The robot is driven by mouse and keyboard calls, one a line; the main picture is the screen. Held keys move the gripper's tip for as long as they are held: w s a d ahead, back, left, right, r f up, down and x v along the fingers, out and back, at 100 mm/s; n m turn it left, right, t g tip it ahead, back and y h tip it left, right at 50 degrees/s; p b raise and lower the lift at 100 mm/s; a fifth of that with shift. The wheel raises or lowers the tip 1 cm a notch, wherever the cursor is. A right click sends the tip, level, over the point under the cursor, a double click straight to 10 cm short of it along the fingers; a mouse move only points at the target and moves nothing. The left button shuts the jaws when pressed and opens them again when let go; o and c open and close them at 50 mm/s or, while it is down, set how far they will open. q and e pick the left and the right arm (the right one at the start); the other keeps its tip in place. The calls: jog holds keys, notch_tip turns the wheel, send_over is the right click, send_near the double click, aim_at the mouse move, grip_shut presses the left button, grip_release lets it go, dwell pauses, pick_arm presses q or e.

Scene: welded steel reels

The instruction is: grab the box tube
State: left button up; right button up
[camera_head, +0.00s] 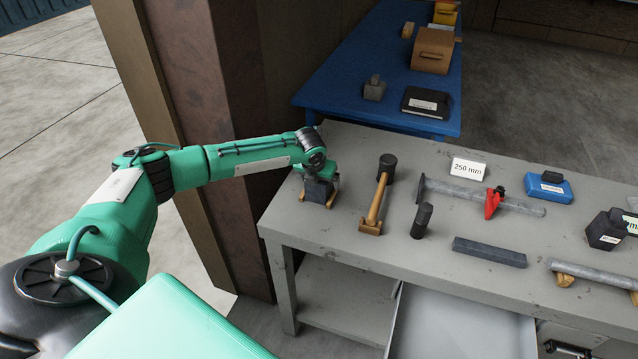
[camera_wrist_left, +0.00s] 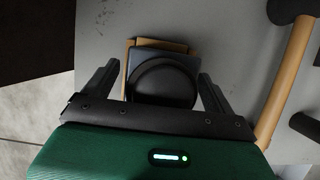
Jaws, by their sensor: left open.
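In the left wrist view my open fingers (camera_wrist_left: 158,73) stand on either side of this dark piece, which shows a round black part (camera_wrist_left: 162,82) over a square grey plate. No grip on it shows. A long dark grey rectangular bar (camera_head: 489,252), possibly the box tube, lies flat near the bench's front edge, well right of the gripper. Its ends are too small to tell if it is hollow. My right gripper is not seen.
The grey workbench (camera_head: 300,240) holds a black-headed mallet (camera_head: 377,205) just right of my gripper, a dark cylinder (camera_head: 422,220), a red clamp (camera_head: 493,202), a blue case (camera_head: 548,188) and a pipe on wooden blocks (camera_head: 600,277). A brown pillar (camera_head: 205,90) stands behind my left arm.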

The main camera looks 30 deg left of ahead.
pick_arm(q)
jog(key=c, duration=1.5)
jog(key=shift+r, duration=0.1)
jog(key=shift+c, duration=0.4)
